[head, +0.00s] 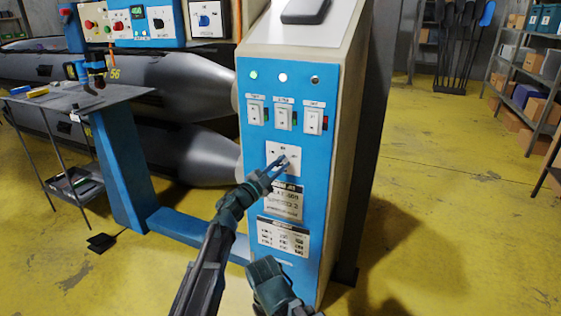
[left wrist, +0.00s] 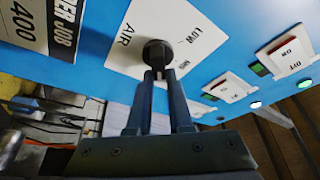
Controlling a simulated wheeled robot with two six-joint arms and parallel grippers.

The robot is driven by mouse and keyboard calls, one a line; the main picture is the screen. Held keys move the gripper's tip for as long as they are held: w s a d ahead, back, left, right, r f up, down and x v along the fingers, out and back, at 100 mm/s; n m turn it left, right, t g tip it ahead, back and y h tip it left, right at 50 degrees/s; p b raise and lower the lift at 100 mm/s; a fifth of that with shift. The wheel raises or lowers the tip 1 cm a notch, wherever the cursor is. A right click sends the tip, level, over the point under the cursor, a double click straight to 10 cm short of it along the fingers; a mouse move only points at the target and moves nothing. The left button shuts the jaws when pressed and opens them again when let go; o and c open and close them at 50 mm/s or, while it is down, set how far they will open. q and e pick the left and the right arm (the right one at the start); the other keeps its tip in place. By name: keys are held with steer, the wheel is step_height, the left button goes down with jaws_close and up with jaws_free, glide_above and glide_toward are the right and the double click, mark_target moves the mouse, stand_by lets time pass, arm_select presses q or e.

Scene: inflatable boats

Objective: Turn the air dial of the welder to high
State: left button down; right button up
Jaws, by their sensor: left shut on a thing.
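The blue welder panel (head: 250,165) faces me and carries a white air dial plate (head: 271,153). In the left wrist view the plate (left wrist: 125,57) reads AIR and LOW, and its round black air dial (left wrist: 157,50) stands out from it. My left gripper (head: 281,163) reaches up to the dial from below. In the left wrist view the fingers of my left gripper (left wrist: 159,76) are closed on the dial. The fingers cover part of the dial, and I cannot tell which mark it points at. Part of my other arm shows low in the head view, without its fingertips.
Three switches (head: 284,114) and a row of lamps (head: 283,78) sit above the dial. A label (head: 284,235) is below it. A work table (head: 60,103) and grey inflatable tubes (head: 180,90) are at left. The yellow floor at right is open, with shelves behind.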

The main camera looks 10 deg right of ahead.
arm_select(q)
steer(key=shift+w+a+f+m+g+p, duration=0.1)
steer(key=shift+w+m+g+p, duration=0.2)
steer(key=shift+m, duration=0.5)
steer(key=c, duration=0.8)
jaws_free()
steer(key=shift+f, duration=0.1)
steer(key=shift+c, duration=0.2)
steer(key=shift+s, duration=0.1)
